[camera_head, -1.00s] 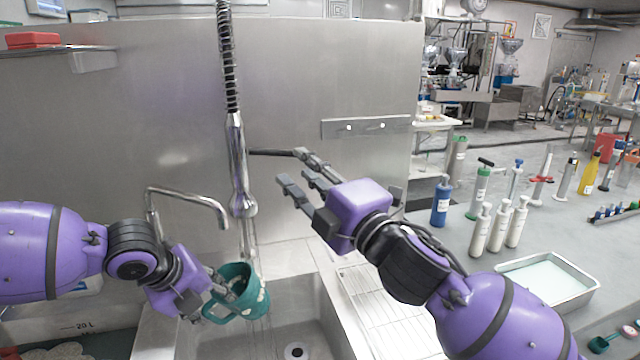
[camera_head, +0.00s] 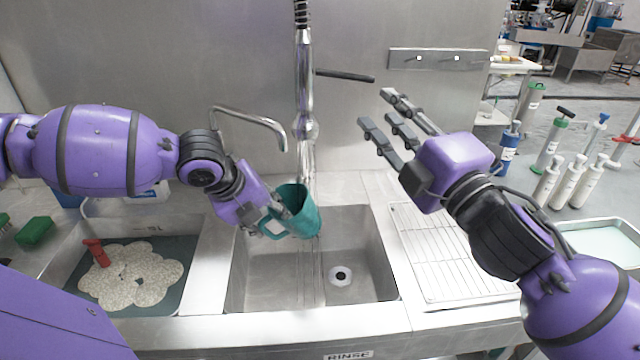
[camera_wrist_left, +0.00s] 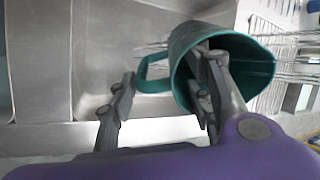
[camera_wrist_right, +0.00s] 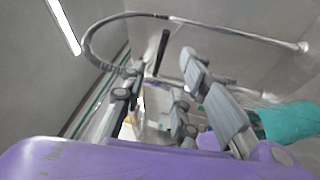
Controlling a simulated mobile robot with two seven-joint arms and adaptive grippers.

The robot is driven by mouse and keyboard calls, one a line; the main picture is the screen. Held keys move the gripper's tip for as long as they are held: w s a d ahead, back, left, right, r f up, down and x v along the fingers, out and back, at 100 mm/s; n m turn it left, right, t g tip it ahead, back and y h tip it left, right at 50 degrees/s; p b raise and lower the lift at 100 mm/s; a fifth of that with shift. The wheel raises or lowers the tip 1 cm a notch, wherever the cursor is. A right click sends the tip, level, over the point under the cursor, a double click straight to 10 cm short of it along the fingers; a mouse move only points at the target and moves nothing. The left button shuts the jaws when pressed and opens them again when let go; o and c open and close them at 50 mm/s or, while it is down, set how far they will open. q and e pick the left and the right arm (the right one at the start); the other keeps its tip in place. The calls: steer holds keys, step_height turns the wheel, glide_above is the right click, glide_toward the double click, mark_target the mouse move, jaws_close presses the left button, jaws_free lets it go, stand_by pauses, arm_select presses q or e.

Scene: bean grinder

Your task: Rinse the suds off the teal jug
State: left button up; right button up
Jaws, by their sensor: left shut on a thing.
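The teal jug (camera_head: 303,214) hangs tilted over the rinse sink (camera_head: 262,285), held by my left gripper (camera_head: 275,212). In the left wrist view the jug (camera_wrist_left: 184,75) has fingers inside its mouth and another finger outside, by the handle. Streaks of falling water run from the tall spray tap (camera_head: 305,110) down at the jug and below it into the sink. I see no clear white suds on its visible outside; its far side is hidden. My right gripper (camera_head: 385,112) is open and empty, a little right of and below the tap's dark lever (camera_head: 345,76).
A bent side spout (camera_head: 250,118) arches behind my left wrist. A second basin (camera_head: 180,250) at left holds foamy water and a red-handled brush (camera_head: 97,252). A wire drying rack (camera_head: 440,255) lies right of the sink, under my right arm. Bottles stand further right.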

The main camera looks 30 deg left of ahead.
mark_target(345, 76)
steer(key=shift+c, duration=0.5)
steer(key=c, duration=0.5)
steer(key=shift+m, duration=0.5)
steer(key=w+f, duration=0.1)
steer(key=d+f, duration=0.1)
steer(key=f, duration=0.1)
steer(key=w+f, duration=0.1)
steer(key=shift+w+d+f, duration=0.2)
steer(key=shift+w, duration=0.1)
jaws_close()
steer(key=s+f+n+g+y, duration=0.2)
steer(key=s+n+g+y, duration=0.3)
steer(key=n+g+y, duration=0.45)
steer(key=w+a+r+n+t+h, duration=0.1)
steer(key=w+a+r+h, duration=0.1)
steer(key=w+a+r, duration=0.3)
steer(key=shift+s+a+f+x, duration=0.2)
steer(key=shift+s+f+x, duration=0.05)
steer(key=shift+x, duration=1.65)
